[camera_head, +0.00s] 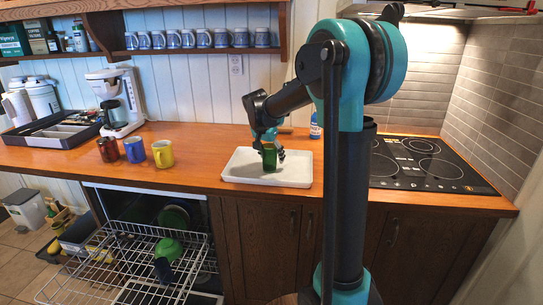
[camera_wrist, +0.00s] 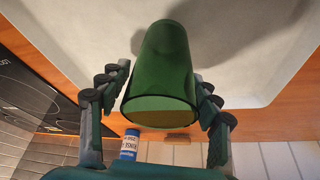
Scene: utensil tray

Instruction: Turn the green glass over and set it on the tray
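The green glass (camera_head: 269,158) stands at the white tray (camera_head: 240,176), over its middle. In the wrist view the glass (camera_wrist: 162,70) has its wide end toward the camera and its narrower end toward the tray (camera_wrist: 270,75). The wide end looks like the rim; I cannot tell for sure. My gripper (camera_head: 268,146) is around the glass. In the wrist view its fingers (camera_wrist: 163,80) lie on both sides of the glass, with narrow gaps showing, so it looks open. Whether the glass fully rests on the tray is hard to tell.
A blue-labelled bottle (camera_head: 315,126) stands behind the tray. The cooktop (camera_head: 425,165) is right. An open dishwasher rack (camera_head: 110,262) extends below.

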